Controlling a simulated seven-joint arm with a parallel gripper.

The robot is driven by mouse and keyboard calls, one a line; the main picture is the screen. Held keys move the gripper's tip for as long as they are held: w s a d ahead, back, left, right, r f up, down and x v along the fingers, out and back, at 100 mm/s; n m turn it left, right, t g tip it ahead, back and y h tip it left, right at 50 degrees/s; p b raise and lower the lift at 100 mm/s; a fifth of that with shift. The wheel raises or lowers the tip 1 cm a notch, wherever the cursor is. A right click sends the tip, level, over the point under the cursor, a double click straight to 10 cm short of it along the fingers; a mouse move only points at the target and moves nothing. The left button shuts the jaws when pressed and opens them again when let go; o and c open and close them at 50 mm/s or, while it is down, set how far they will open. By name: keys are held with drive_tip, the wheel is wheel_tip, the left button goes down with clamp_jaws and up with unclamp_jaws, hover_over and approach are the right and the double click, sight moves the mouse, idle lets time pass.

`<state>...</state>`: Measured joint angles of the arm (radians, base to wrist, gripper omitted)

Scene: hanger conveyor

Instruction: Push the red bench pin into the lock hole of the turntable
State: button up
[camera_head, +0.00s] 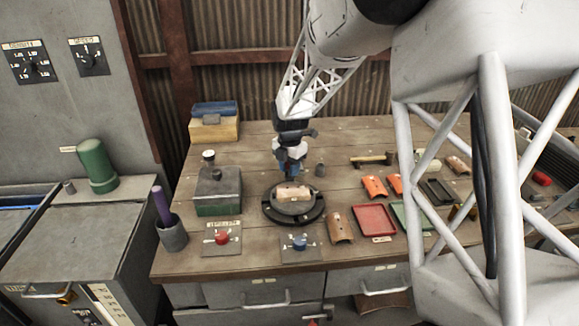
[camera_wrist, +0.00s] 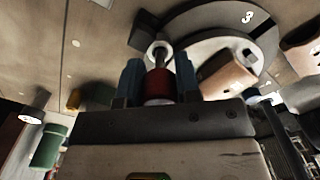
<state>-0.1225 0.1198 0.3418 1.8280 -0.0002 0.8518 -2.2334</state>
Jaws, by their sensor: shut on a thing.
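My gripper (camera_head: 290,172) is above the back edge of the round turntable (camera_head: 292,219), pointing down. In the wrist view its blue fingers (camera_wrist: 158,88) are shut on the red bench pin (camera_wrist: 158,84). A dark shaft runs from the pin's red body to a pale ring (camera_wrist: 158,53) at the turntable's edge. Whether the tip is inside the lock hole or just above it I cannot tell. The turntable also shows in the wrist view (camera_wrist: 190,20), with a white 3 on its dark rim. A tan curved piece (camera_wrist: 226,78) lies on it. The pin is hidden in the head view.
A green-grey box (camera_head: 218,195) stands left of the turntable. A red knob (camera_head: 222,237) and a blue knob (camera_head: 300,242) sit on plates in front. Orange curved pieces (camera_head: 374,187), a red tray (camera_head: 374,220) and a green tray (camera_head: 408,215) lie to the right.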

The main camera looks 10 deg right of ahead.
drive_tip(key=shift+f, duration=0.9)
idle(0.3)
drive_tip(key=o, duration=0.7)
drive_tip(key=shift+f, duration=0.1)
drive_tip(key=o, duration=0.5)
drive_tip(key=shift+r, duration=3.1)
drive_tip(key=shift+s+r, duration=0.1)
